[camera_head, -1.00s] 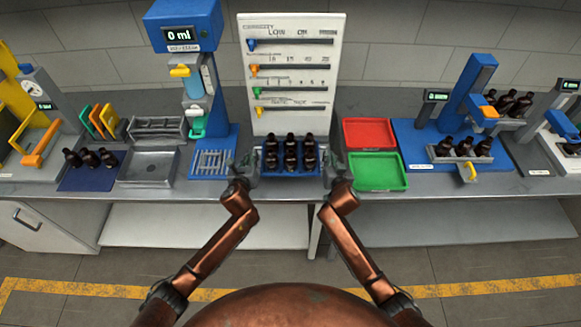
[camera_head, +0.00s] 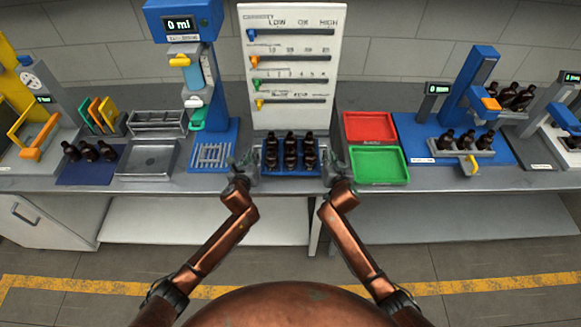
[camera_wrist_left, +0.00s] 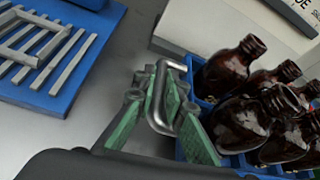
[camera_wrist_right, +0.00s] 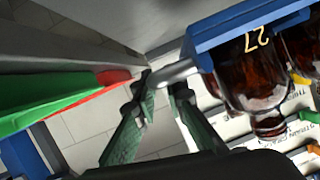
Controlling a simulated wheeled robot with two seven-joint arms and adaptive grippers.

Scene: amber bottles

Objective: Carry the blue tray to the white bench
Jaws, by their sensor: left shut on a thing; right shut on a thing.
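The blue tray (camera_head: 291,171) holds several amber bottles (camera_head: 291,151) standing upright in rows, near the front edge of the grey counter, in front of the white panel. My left gripper (camera_head: 239,170) is shut on the tray's left handle; the metal handle (camera_wrist_left: 158,100) shows between its green finger pads in the left wrist view. My right gripper (camera_head: 341,172) is shut on the right handle (camera_wrist_right: 172,74). The tray's wall (camera_wrist_right: 240,30) with the number 27 shows in the right wrist view. I cannot tell whether the tray touches the counter. No separate white bench is clearly identifiable.
A red tray (camera_head: 370,127) and a green tray (camera_head: 379,166) lie close to the right of my right gripper. A blue dispenser stand (camera_head: 213,150) is on the left. The white panel (camera_head: 291,60) with sliders stands behind. Floor (camera_head: 480,265) in front is clear.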

